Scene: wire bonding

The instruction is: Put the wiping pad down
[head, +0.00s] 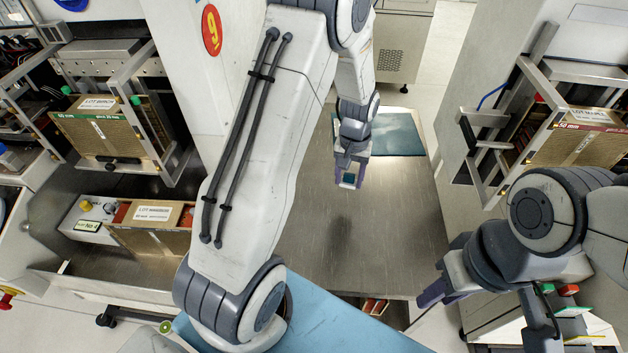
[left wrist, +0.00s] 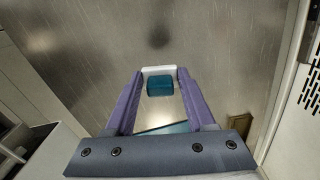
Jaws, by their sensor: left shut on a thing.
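The wiping pad, a small teal block with a white part, sits between the fingertips of my left gripper (head: 348,180) in the head view. It also shows in the left wrist view, where the purple fingers close on both sides of the wiping pad (left wrist: 161,87). The pad is held above the steel table (head: 400,220), and a dark shadow lies on the table apart from it. A teal mat (head: 398,135) lies on the table's far part, behind the left gripper. My right gripper (head: 432,293) is at the table's right front edge, seen from the side.
Racks with lot-labelled cartons (head: 100,130) stand at the left, and another labelled carton (head: 580,140) is in a frame at the right. A grey vented cabinet (head: 402,65) stands behind the table. The table's middle is clear.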

